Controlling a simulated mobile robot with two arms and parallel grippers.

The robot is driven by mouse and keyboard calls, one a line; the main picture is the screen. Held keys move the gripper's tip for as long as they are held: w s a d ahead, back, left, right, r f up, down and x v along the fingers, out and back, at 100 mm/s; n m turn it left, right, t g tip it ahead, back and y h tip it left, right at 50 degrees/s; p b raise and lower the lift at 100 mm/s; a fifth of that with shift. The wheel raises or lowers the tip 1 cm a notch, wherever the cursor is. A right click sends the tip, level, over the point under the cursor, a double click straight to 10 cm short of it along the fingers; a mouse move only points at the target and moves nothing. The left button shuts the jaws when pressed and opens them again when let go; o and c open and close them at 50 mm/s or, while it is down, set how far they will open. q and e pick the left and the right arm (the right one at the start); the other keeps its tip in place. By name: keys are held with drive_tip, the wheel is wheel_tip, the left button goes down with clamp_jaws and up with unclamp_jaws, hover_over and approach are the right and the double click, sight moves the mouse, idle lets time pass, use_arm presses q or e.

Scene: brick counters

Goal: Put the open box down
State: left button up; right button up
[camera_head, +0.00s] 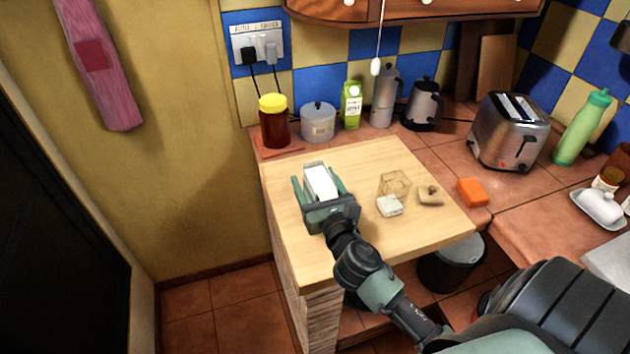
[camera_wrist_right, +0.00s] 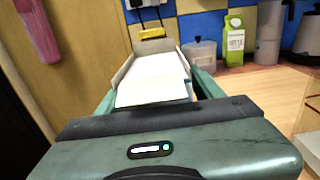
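The open box (camera_head: 320,184) is white, with raised flaps. It is at the left part of the light wooden board (camera_head: 372,160) on the counter. My right gripper (camera_head: 316,176) has its two green fingers on either side of the box and is shut on it. In the right wrist view the box (camera_wrist_right: 155,78) lies between the fingers, its white top facing me. Its underside is hidden, so I cannot tell whether it touches the board. My left gripper is not in view.
On the board to the right are a small white block (camera_head: 389,206), a clear faceted piece (camera_head: 394,183) and a tan piece (camera_head: 430,195). Behind stand a yellow-lidded jar (camera_head: 275,125), a grey canister (camera_head: 318,122) and a green carton (camera_head: 351,105). The board's front left is clear.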

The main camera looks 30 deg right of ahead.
drive_tip(key=shift+r, duration=0.1)
drive_tip(key=b+v, duration=0.2)
drive_tip(key=v, duration=0.9)
drive_tip(key=shift+a, duration=0.1)
drive_tip(key=shift+s+a+r+b, duration=0.1)
drive_tip(key=shift+s+b, duration=0.2)
drive_tip(key=shift+s, duration=0.2)
